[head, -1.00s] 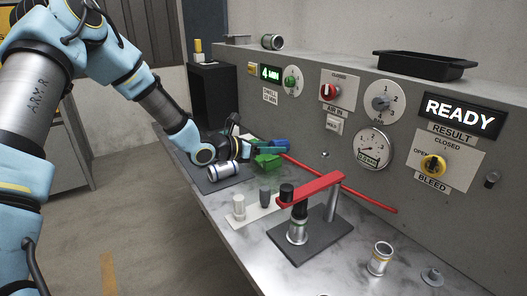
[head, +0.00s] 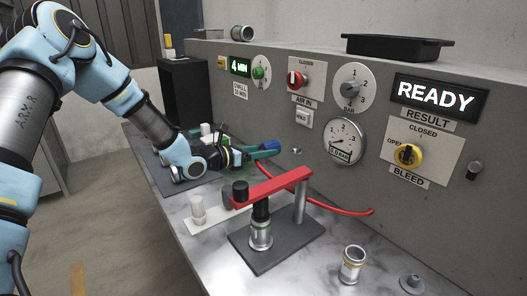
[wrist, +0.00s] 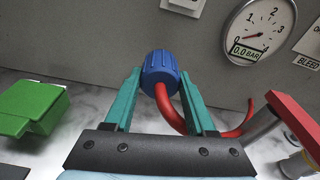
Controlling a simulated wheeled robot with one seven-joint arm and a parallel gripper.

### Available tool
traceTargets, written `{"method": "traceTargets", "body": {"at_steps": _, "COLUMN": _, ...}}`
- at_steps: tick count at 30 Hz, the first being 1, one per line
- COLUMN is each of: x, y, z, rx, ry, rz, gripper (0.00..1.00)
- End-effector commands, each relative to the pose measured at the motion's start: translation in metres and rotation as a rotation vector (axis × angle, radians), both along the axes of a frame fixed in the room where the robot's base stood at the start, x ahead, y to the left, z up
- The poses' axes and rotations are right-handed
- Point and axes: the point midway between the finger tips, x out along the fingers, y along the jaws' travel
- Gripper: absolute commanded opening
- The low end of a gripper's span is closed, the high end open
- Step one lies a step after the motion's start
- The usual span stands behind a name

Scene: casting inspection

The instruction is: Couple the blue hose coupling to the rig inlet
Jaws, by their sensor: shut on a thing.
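The blue hose coupling (wrist: 160,72) is a ribbed cap with the red hose (wrist: 168,105) attached. In the wrist view it sits between the teal fingertips of my gripper (wrist: 158,86), which is shut on it. In the head view the blue coupling (head: 268,146) is held above the bench beside the grey panel, and my gripper (head: 256,149) is to its left. A small metal fitting on the panel, apparently the rig inlet (head: 297,150), is a little to the right of the coupling, with a visible gap. It cannot be made out in the wrist view.
A red clamp arm (head: 270,187) on a dark base stands in front, to the right of my gripper. A green block (wrist: 35,108) lies at the left in the wrist view. A metal cylinder (head: 352,263) stands on clear bench at the front right.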

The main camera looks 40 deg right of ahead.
Motion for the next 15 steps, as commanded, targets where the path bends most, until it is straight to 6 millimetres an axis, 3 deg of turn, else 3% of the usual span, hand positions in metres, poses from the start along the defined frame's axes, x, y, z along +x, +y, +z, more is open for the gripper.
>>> {"method": "traceTargets", "body": {"at_steps": 6, "x": 0.000, "y": 0.000, "z": -0.029, "rx": -0.017, "ry": 0.001, "rz": 0.001, "gripper": 0.00}}
{"method": "traceTargets", "body": {"at_steps": 15, "x": 0.000, "y": 0.000, "z": -0.043, "rx": -0.029, "ry": 0.001, "rz": 0.000, "gripper": 0.00}}
